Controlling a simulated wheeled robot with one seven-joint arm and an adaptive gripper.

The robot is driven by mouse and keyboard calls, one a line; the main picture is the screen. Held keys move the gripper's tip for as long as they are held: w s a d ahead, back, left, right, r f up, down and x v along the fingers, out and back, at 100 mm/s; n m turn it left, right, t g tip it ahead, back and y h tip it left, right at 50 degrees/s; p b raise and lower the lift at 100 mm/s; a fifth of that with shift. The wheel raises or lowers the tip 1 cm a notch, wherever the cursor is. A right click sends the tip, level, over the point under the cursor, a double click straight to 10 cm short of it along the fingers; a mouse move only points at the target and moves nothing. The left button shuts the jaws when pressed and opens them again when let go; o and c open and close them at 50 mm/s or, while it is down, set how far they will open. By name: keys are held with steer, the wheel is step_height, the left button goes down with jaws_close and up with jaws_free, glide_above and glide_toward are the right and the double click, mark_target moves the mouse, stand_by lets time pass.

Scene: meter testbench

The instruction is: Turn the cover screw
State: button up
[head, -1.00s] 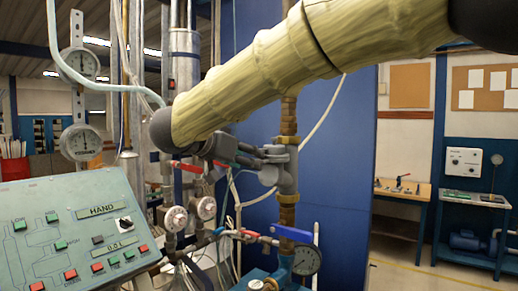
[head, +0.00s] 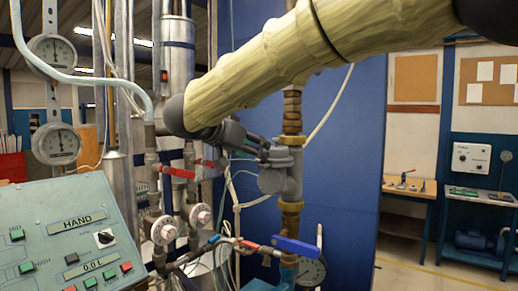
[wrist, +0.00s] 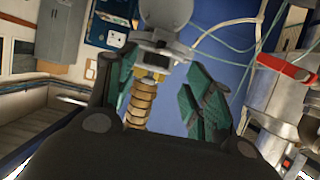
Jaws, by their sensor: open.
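A grey metal fitting (head: 292,178) with brass collars stands on a vertical pipe in the middle of the head view. It has a round grey cap (head: 271,181) on its left side. In the wrist view, a grey round part (wrist: 166,12) of the fitting shows at the top, with the brass pipe (wrist: 139,104) below it. My gripper (head: 264,153) is at the upper left of the fitting, its fingers pointing at it. In the wrist view my gripper (wrist: 166,80) has its green-padded fingers apart, with the fitting beyond and between them. I cannot make out the cover screw itself.
A valve with a blue lever (head: 297,247) and a gauge (head: 312,272) sit below the fitting. Red-handled valves (head: 178,172) and pipes crowd the left. A control panel (head: 62,235) stands at front left. A blue panel (head: 350,160) stands behind the fitting.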

steer(key=x, duration=0.3)
steer(key=shift+d+r+p, duration=0.1)
steer(key=shift+d+p, duration=0.05)
steer(key=shift+p, duration=0.2)
steer(key=shift+s+r, duration=0.15)
steer(key=shift+s, duration=0.15)
steer(key=shift+w, duration=0.1)
steer(key=c, duration=1)
